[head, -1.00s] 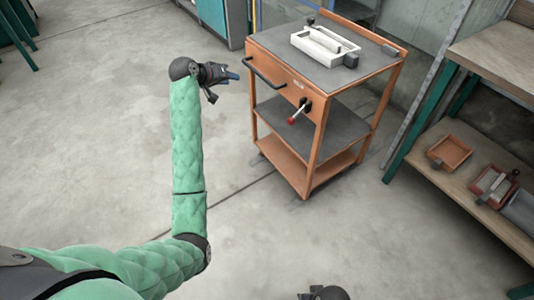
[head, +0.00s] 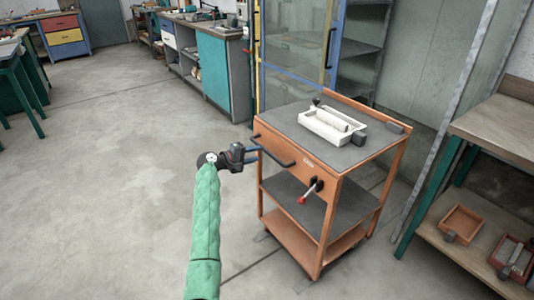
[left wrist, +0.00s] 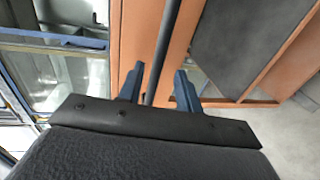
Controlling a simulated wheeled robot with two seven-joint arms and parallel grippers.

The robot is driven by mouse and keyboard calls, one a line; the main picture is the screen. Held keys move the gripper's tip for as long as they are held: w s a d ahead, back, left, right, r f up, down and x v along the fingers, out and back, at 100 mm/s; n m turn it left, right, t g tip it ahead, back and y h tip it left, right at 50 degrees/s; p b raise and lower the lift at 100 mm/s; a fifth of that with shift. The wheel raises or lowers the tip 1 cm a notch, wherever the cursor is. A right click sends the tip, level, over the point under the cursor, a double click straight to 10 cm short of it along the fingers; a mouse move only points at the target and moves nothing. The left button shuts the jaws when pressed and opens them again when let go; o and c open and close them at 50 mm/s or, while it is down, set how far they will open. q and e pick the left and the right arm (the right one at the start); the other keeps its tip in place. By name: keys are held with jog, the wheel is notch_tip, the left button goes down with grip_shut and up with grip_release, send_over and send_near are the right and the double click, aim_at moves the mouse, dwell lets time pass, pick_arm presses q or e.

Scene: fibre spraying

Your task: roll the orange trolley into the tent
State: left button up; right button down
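The orange trolley (head: 322,172) stands upright on the floor, right of the middle in the head view. It has dark grey shelves, a black bar handle (head: 277,155) and a red-tipped lever on its near side. My left gripper (head: 252,154) is at the handle's left end. In the left wrist view its two blue fingers (left wrist: 159,88) are apart, with the black handle bar (left wrist: 164,45) running between them and gaps showing on both sides. A clear-panelled enclosure (head: 298,45) with blue and yellow framing stands behind the trolley; I cannot tell if it is the tent. My right gripper is out of view.
A white tray (head: 307,126) with a roller lies on the trolley top. A wooden bench (head: 490,130) with green legs and small trays on its lower shelf stands close on the right. A teal cabinet (head: 214,66) stands at the back.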

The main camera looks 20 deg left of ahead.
aim_at(267, 150)
pick_arm(q)
jog(key=x, duration=0.6)
jog(key=shift+w+d, duration=0.15)
grip_shut()
